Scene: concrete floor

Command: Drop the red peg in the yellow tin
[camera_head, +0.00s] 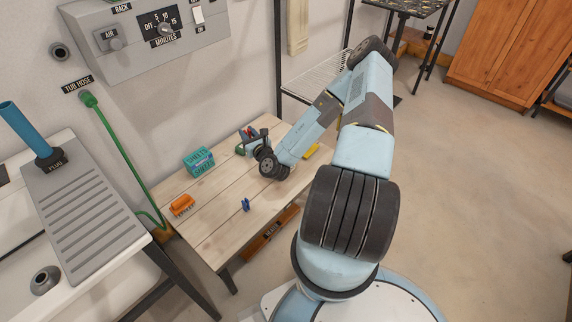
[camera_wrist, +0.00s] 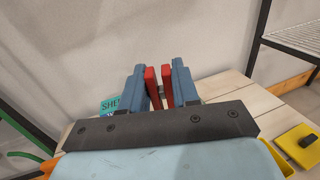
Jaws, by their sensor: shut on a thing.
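My gripper (camera_wrist: 160,85) is shut on the red peg (camera_wrist: 152,88), a clothes peg with two red halves and a small grey part between them. The peg stands up between the blue fingers. In the head view my gripper (camera_head: 251,136) is above the far end of the wooden table, with a bit of red showing. A yellow thing with a dark patch on top (camera_wrist: 291,154), apparently the yellow tin, is at the lower right of the wrist view, right of my gripper. In the head view it (camera_head: 312,151) is partly hidden behind my arm.
On the wooden table (camera_head: 215,225) are a teal box (camera_head: 199,161), an orange brush-like thing (camera_head: 182,205) and a blue peg (camera_head: 246,205). A small green thing (camera_head: 240,150) is near my gripper. A wire rack (camera_head: 318,75) stands beyond the table, against the wall.

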